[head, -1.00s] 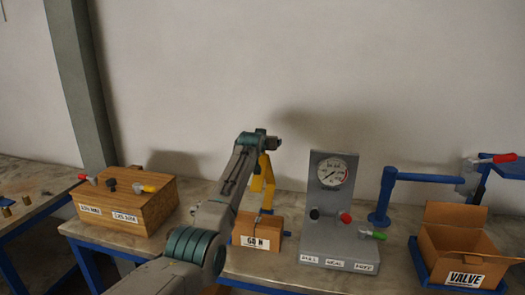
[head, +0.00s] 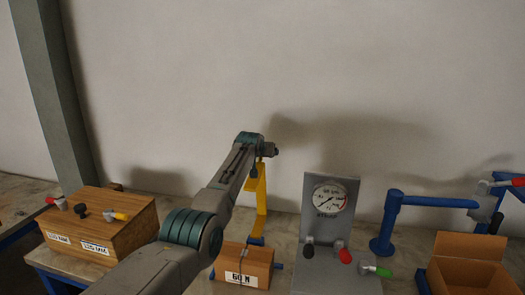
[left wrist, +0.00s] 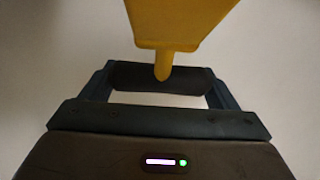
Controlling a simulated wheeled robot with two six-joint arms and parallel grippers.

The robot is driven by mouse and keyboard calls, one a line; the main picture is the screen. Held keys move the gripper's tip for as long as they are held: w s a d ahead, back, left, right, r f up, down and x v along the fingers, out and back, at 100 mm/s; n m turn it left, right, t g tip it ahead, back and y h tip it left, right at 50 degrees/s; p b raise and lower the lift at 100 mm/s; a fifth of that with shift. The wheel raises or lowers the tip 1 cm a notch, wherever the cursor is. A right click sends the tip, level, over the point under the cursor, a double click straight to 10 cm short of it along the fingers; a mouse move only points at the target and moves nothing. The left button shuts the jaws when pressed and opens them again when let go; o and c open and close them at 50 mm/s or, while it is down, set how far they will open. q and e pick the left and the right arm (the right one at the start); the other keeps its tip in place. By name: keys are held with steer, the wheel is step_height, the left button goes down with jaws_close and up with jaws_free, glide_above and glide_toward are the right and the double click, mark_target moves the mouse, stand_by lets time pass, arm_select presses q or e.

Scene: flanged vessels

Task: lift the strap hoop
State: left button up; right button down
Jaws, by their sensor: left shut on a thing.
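The yellow strap hoop (head: 257,205) hangs below my left gripper (head: 266,150) in the head view. It looks long and fairly straight. Its lower end is by a small blue part behind the wooden block labelled 60 N (head: 245,266); whether it joins the block is unclear. In the left wrist view, the narrow yellow end of the hoop (left wrist: 178,20) lies at the dark fingers of my left gripper (left wrist: 163,80), which is shut on it. The block looks seated on the bench. My right gripper is not in view.
A grey gauge stand (head: 340,250) with levers stands right of the block. A blue pipe post (head: 388,225) and an open cardboard box (head: 465,275) are farther right. A wooden box with valve handles (head: 95,230) stands left. The wall behind is clear.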

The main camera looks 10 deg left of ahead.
arm_select(q)
steer(key=shift+s+f, duration=0.1)
steer(key=shift+f, duration=0.45)
steer(key=o, duration=1.2)
steer(key=shift+o, duration=0.5)
steer(key=shift+w, duration=0.3)
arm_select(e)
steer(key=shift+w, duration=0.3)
arm_select(q)
steer(key=shift+s+r+b, duration=0.3)
steer(key=shift+s+r, duration=0.1)
steer(key=shift+s, duration=0.05)
steer(key=shift+b+v, duration=0.45)
steer(key=shift+v, duration=0.45)
steer(key=b+v, duration=0.2)
steer(key=v, duration=0.4)
steer(key=shift+s, duration=0.25)
steer(key=shift+s+r+b, duration=0.3)
steer(key=shift+s+b, duration=0.05)
steer(key=shift+s, duration=0.25)
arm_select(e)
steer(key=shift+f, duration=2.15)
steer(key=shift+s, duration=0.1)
